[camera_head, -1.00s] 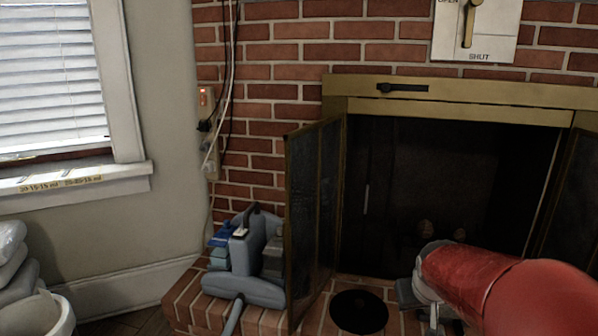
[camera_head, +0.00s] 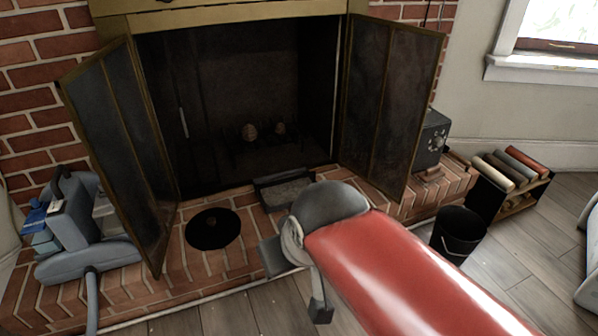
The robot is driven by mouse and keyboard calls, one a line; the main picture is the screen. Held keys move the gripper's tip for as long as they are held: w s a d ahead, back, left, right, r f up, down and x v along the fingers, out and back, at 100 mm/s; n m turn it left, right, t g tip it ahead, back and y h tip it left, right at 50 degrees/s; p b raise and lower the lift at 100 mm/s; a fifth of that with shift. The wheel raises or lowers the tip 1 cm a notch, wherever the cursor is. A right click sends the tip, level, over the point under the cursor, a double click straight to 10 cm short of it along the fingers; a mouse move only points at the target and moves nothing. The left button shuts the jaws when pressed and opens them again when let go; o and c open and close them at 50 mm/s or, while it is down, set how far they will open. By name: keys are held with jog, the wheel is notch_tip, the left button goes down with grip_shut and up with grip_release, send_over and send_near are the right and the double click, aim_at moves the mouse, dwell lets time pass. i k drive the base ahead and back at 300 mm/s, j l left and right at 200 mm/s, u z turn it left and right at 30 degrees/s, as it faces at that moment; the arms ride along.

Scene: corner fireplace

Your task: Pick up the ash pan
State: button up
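The ash pan appears to be the dark rectangular tray (camera_head: 285,193) with a grey, ash-like surface. It sits on the brick hearth at the mouth of the firebox. My gripper (camera_head: 296,283) is in front of and below the tray in the picture, near the hearth's front edge. Its two grey fingers are apart with nothing visible between them. My grey wrist stands close to the tray's right end in the picture and may hide a little of it. The gripper is apart from the tray.
Open fireplace doors stand left (camera_head: 128,150) and right (camera_head: 392,108) of the firebox. A black round disc (camera_head: 212,229) lies left of the tray. A blue-grey appliance (camera_head: 80,235) is far left. A black bucket (camera_head: 458,233) and a rack of rolls (camera_head: 508,185) are right.

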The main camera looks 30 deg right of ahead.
aim_at(278, 192)
jog(key=z, duration=0.6)
jog(key=i+j+z, duration=0.15)
jog(key=i, duration=0.55)
jog(key=i+j+z, duration=0.15)
jog(key=i, duration=0.5)
